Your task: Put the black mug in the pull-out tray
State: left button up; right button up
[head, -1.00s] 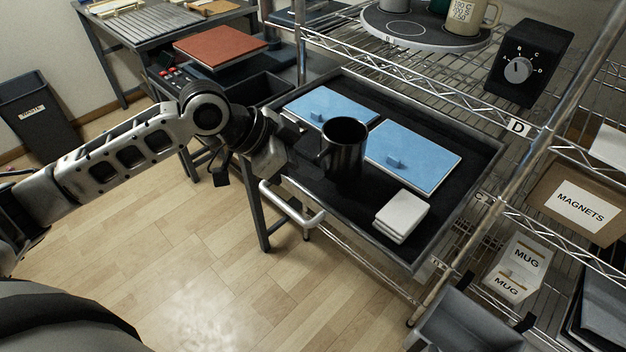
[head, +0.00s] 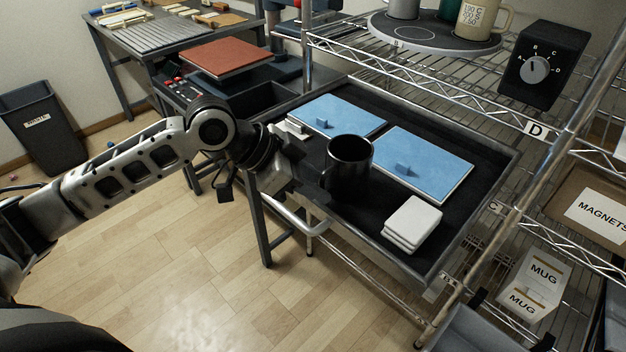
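The black mug (head: 350,168) is upright over the dark floor of the pull-out tray (head: 468,250), in front of the two blue-topped pieces. I cannot tell whether its base touches the tray floor. My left gripper (head: 312,178) reaches in from the left over the tray's front edge, at the mug's handle side. Its dark fingers blend with the mug and the tray; they appear shut on the mug. My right gripper is out of view.
Two blue-topped pieces (head: 425,162) lie in the tray's back half. A white stack (head: 412,223) lies right of the mug, and a small white piece (head: 296,127) at the left. A wire shelf (head: 440,75) overhangs behind. The tray's handle (head: 300,222) sticks out in front.

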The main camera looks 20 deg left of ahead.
pick_arm(q)
jog(key=shift+r, duration=0.1)
jog(key=v, duration=1.2)
jog(key=shift+b, duration=0.45)
